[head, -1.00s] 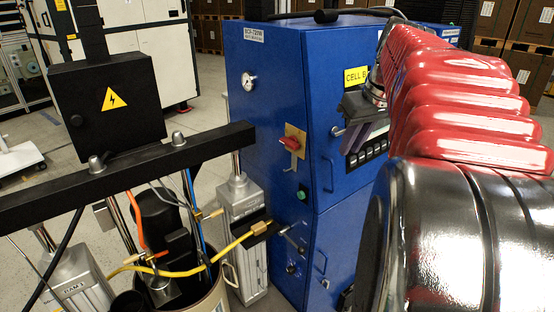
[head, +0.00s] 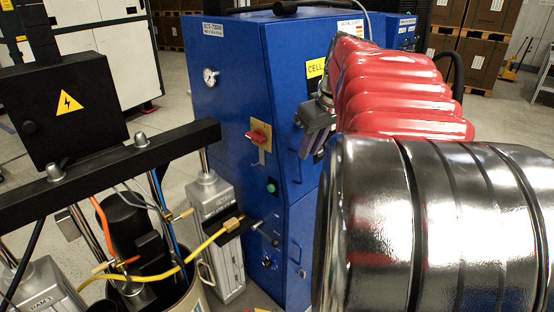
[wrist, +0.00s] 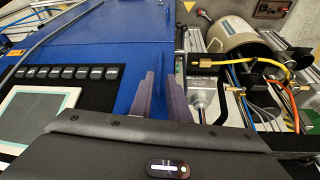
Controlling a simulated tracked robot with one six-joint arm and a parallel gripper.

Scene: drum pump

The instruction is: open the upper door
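The blue cabinet (head: 235,120) stands in the middle of the head view. Its upper door (head: 297,180) is the front face right of the corner and looks shut. A red switch (head: 257,136) and a green button (head: 271,186) sit on the side face. My gripper (head: 312,148) hangs in front of the upper door, below the yellow label. In the wrist view my gripper (wrist: 160,75) has its two dark fingers apart over the blue front, near the cabinet's edge. My red arm hides the door's right part.
A black beam (head: 110,160) with an electrical box (head: 68,100) and a drum (head: 180,300) with hoses stand left of the cabinet. A screen (wrist: 38,115) and a row of buttons (wrist: 70,73) are on the front. Boxes (head: 492,20) stand behind.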

